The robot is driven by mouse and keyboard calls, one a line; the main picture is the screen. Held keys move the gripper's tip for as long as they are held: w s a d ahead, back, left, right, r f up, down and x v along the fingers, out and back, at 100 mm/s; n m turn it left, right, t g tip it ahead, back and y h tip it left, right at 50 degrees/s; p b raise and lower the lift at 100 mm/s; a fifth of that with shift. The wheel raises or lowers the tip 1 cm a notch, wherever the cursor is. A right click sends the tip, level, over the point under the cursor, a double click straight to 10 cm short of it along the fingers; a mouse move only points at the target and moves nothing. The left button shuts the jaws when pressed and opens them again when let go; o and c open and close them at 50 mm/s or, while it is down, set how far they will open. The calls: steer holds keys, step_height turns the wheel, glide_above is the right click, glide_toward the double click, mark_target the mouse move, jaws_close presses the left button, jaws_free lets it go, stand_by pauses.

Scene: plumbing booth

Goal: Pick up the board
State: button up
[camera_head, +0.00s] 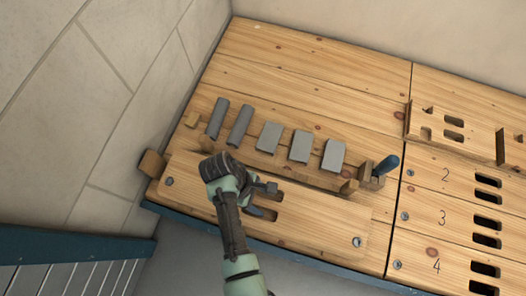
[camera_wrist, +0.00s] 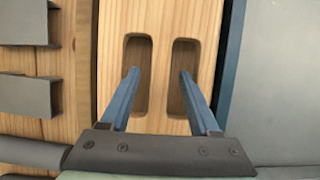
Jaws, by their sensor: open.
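The board (camera_head: 315,222) is a long pale wooden plank with a screw near each end. It lies along the front edge of the workbench, beside the boards numbered 2, 3 and 4. Two rounded slots are cut near its middle; in the head view my arm partly covers them. My gripper (camera_head: 262,190) is over the slots. In the wrist view the board (camera_wrist: 165,22) runs up the picture, and the gripper's two blue fingers (camera_wrist: 159,76) are spread apart, one at each slot. I cannot tell how deep the tips reach. Nothing is held.
Several grey pieces (camera_head: 301,146) stand in a row behind the board. A clamp with a blue handle (camera_head: 386,165) is at their right. Numbered slotted boards (camera_head: 455,218) lie at the right, with a raised slotted wooden piece (camera_head: 452,130) behind. A tiled wall (camera_head: 90,90) is at the left.

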jaws_close()
steer(key=shift+r, duration=0.1)
stand_by(1.2)
